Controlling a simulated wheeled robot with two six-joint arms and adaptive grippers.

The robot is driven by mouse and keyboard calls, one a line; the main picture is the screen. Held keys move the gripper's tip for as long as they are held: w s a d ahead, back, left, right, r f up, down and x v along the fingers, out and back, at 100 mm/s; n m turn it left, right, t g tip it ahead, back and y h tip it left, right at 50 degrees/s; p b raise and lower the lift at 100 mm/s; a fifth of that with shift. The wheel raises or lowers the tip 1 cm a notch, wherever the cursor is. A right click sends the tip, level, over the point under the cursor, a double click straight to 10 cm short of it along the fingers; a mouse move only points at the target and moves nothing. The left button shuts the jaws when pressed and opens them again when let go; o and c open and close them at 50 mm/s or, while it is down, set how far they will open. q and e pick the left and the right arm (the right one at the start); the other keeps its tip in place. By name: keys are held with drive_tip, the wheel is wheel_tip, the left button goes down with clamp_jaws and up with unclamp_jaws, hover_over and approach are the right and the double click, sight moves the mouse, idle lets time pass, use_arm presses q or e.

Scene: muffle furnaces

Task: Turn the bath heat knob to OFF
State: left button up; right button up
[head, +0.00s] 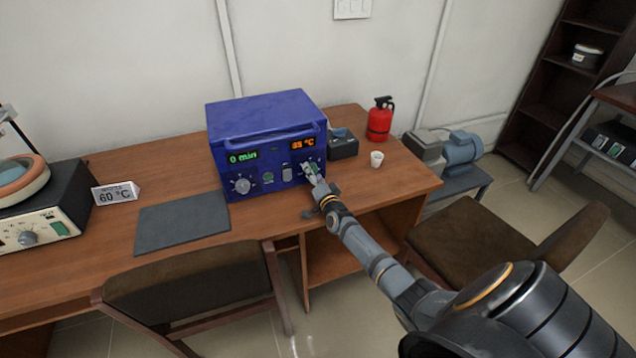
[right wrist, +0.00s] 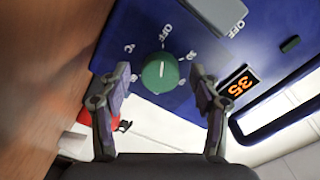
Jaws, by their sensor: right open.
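The blue bath (head: 262,112) stands on the wooden desk, with a green "0 min" display (head: 243,157) and an orange display (head: 302,143). In the right wrist view its orange display (right wrist: 238,84) reads 35. The green heat knob (right wrist: 160,75) has a short pale line on its face, roughly towards the OFF mark (right wrist: 166,33); I cannot tell if it is exactly aligned. My right gripper (head: 312,175) is open at the panel's right side. In the right wrist view its fingers (right wrist: 160,84) are on either side of the knob, with gaps visible. My left gripper is not in view.
A grey knob (head: 242,186) is on the panel's left. A white cup (head: 376,159) and red extinguisher (head: 380,120) stand right. Chairs (head: 185,280) stand in front.

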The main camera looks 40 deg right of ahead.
drive_tip(key=v, duration=1.1)
drive_tip(key=shift+s+f, duration=0.1)
drive_tip(key=shift+s, duration=0.15)
